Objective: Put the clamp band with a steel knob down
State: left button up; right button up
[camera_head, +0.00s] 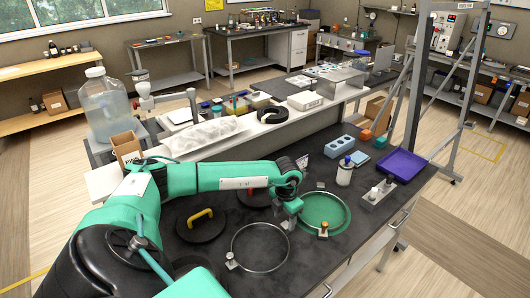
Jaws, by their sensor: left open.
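The clamp band with a steel knob (232,261) is a thin metal ring lying flat on the dark bench top (345,257), its knob at the ring's left front. My left gripper (291,215) points down at the ring's right back edge, its jaws open. Whether the fingers touch the ring is too small to tell. A second clamp band with a brass-coloured knob (323,231) lies around a green disc (324,208), just right of my left gripper. My right gripper is not in view.
A black lid with a yellow handle (201,229) lies left of the ring; another with a red handle is partly behind my left arm.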

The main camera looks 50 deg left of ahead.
aim_at(284, 226)
pick_arm(q)
notch_tip(284, 226, down, 4)
jog(key=shift+d+r+p, duration=0.1)
jog(key=shift+d+p, duration=0.05)
jog(key=shift+p, duration=1)
jog(key=shift+f, duration=0.4)
grip_shut()
